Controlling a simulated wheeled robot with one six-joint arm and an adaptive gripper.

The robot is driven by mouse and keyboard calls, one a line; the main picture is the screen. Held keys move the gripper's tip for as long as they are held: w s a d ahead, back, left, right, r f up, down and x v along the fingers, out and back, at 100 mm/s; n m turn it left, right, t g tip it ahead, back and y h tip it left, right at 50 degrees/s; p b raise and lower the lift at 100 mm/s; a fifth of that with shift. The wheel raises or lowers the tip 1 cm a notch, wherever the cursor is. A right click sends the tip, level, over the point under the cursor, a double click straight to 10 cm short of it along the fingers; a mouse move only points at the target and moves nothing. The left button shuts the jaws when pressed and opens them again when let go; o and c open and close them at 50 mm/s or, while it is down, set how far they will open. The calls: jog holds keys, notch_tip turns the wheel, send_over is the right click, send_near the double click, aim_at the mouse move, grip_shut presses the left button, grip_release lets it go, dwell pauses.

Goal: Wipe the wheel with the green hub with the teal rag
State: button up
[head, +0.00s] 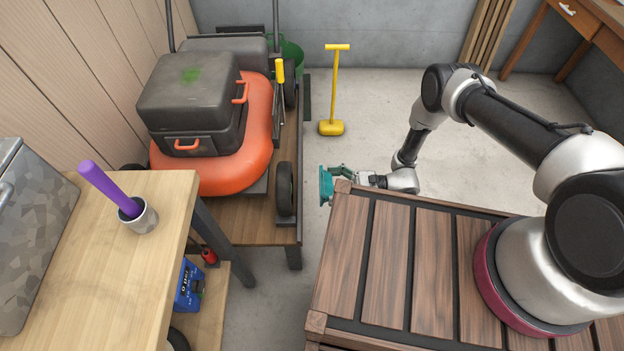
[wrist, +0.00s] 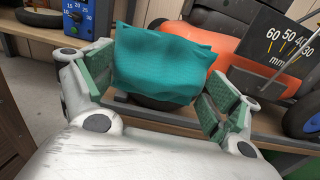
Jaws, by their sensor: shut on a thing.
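My gripper (head: 335,173) is shut on the teal rag (head: 325,186), out past the far left corner of the slatted wooden top. In the wrist view the rag (wrist: 165,65) hangs between the green finger pads and covers much of the scene behind it. A black wheel with a dark greenish hub (head: 285,188) stands at the near right of the orange mower, left of the rag. In the head view a gap shows between rag and wheel. In the wrist view a dark tyre (wrist: 152,103) shows below the rag; its hub is hidden.
The orange mower (head: 245,165) stands on a low wooden platform (head: 250,233). Another wheel (head: 290,95) is farther back. A yellow long-handled tool (head: 333,110) stands on the floor. A workbench (head: 110,260) with a purple-handled thing in a cup is at left. Bare floor lies behind my arm.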

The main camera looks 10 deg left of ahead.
jog(key=s+x, duration=0.1)
jog(key=x, duration=0.6)
dwell(0.3)
jog(key=shift+x, duration=0.95)
dwell(0.6)
jog(key=w+a, duration=0.1)
jog(key=w, duration=0.6)
jog(key=shift+a+r, duration=0.2)
jog(key=shift+a, duration=0.15)
jog(key=shift+s+d+f, duration=0.1)
jog(key=shift+s+d, duration=0.2)
jog(key=shift+s, duration=0.95)
jog(key=shift+s+d+f, duration=0.1)
jog(key=shift+s+d, duration=0.15)
jog(key=shift+s, duration=1)
jog(key=shift+s+d+f, duration=0.1)
jog(key=shift+s+d, duration=0.2)
jog(key=shift+s, duration=0.9)
jog(key=shift+c, duration=0.4)
